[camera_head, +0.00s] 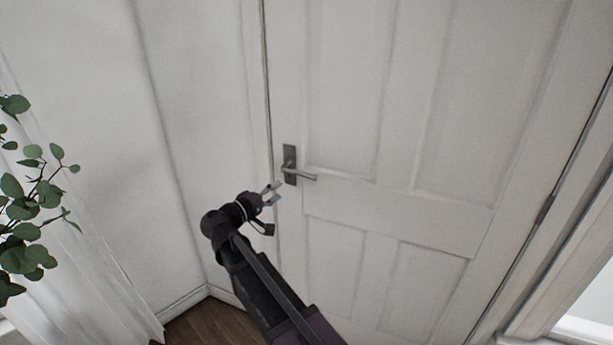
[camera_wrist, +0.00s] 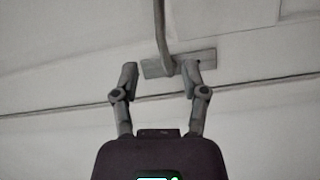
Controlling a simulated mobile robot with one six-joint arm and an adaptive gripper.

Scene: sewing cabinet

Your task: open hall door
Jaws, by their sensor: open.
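The hall door (camera_head: 400,130) is a white panelled door, and it looks shut in its frame. Its dark metal lever handle (camera_head: 303,174) sits on a backplate (camera_head: 289,160) near the door's left edge, with the lever pointing right. My gripper (camera_head: 272,193) is open, just left of and slightly below the handle in the head view. In the wrist view, the two fingers (camera_wrist: 159,75) are spread apart, with the backplate (camera_wrist: 152,68) beyond the tips. The lever (camera_wrist: 160,25) runs up from between them. I cannot tell whether the fingers touch the handle.
A white wall (camera_head: 200,110) meets the door frame close to my gripper. Dark wooden floor (camera_head: 210,325) shows at the bottom. Hinges (camera_head: 546,207) are on the door's right side.

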